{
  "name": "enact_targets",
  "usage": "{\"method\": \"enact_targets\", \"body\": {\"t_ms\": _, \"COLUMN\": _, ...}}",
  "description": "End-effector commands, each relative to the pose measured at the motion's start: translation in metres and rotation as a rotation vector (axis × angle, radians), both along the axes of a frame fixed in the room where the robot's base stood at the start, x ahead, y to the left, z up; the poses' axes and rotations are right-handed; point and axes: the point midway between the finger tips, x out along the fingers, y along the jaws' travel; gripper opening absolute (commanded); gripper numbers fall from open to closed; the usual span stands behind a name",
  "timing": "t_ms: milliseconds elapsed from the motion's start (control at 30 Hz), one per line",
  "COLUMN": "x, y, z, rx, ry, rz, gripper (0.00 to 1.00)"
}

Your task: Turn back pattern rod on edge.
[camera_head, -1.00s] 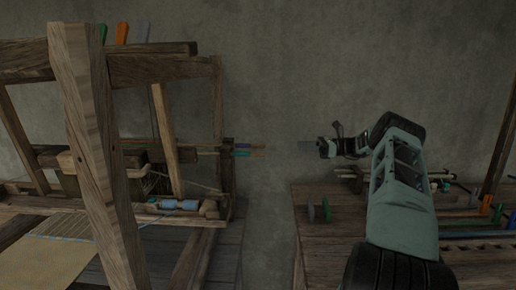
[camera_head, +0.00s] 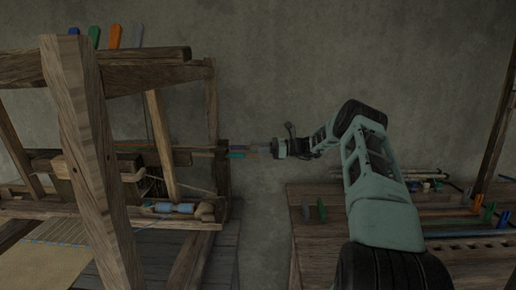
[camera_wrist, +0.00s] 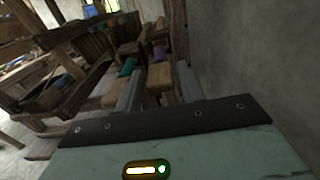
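The rods' coloured ends (camera_head: 236,154) stick out from the right side of the wooden loom (camera_head: 82,160), low beside its rear post. My gripper (camera_head: 265,147) is just right of these ends, pointing left at them. In the wrist view my gripper (camera_wrist: 159,88) is open, its two grey fingers apart with nothing visibly held between them. Ahead of it are a teal rod end (camera_wrist: 127,68) and a purple one (camera_wrist: 159,52), with wooden blocks around them. I cannot tell which is the pattern rod or whether any rod stands on edge.
A wooden table (camera_head: 315,255) stands on the right, with two upright discs (camera_head: 320,211), rods and coloured pegs (camera_head: 488,211). Coloured pieces (camera_head: 114,36) stand on top of the loom. A grey wall (camera_wrist: 245,55) is close on the right in the wrist view. A gap separates loom and table.

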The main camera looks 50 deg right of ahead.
Motion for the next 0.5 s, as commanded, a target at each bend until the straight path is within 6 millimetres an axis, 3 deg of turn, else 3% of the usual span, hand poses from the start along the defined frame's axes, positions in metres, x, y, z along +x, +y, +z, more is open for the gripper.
{"method": "enact_targets", "body": {"t_ms": 233, "x": 0.0005, "y": 0.0003, "z": -0.0003, "rx": 0.000, "ry": 0.000, "rz": 0.000, "gripper": 0.38}}
{"method": "enact_targets", "body": {"t_ms": 367, "x": 0.0004, "y": 0.0002, "z": -0.0003, "rx": 0.001, "ry": 0.001, "rz": -0.001, "gripper": 0.06}}
{"method": "enact_targets", "body": {"t_ms": 500, "x": 0.0003, "y": 0.0001, "z": -0.0003, "rx": 0.000, "ry": 0.000, "rz": -0.001, "gripper": 0.06}}
